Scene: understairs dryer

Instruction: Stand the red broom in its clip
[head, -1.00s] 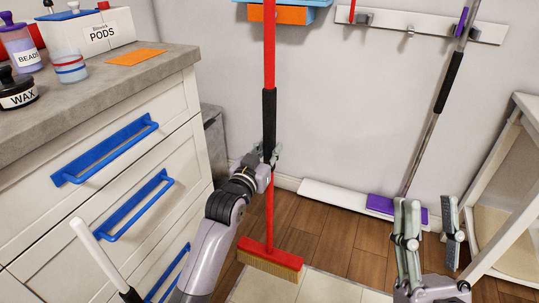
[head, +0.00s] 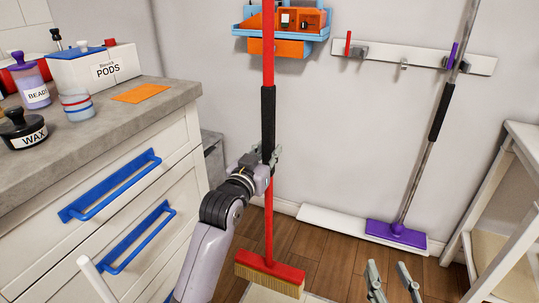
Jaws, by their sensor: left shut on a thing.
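The red broom (head: 270,225) stands about upright in the middle of the head view, with its bristled head (head: 268,279) low over the floor; I cannot tell whether it touches. My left gripper (head: 272,158) is shut on the broom's handle at the lower end of its black grip (head: 268,122). A white wall rail (head: 425,59) carries clips. The clip by the red marker (head: 361,50) is empty and lies to the right of the broom. My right gripper (head: 389,268) is open and empty at the bottom edge, its fingers apart.
A purple mop (head: 396,233) leans at the right clip by the purple marker. A blue wall shelf (head: 320,42) with orange bins is behind the broom's top. A counter with drawers (head: 130,190) is at left, a white shelf unit (head: 495,200) at right. A white board (head: 350,226) lies along the wall.

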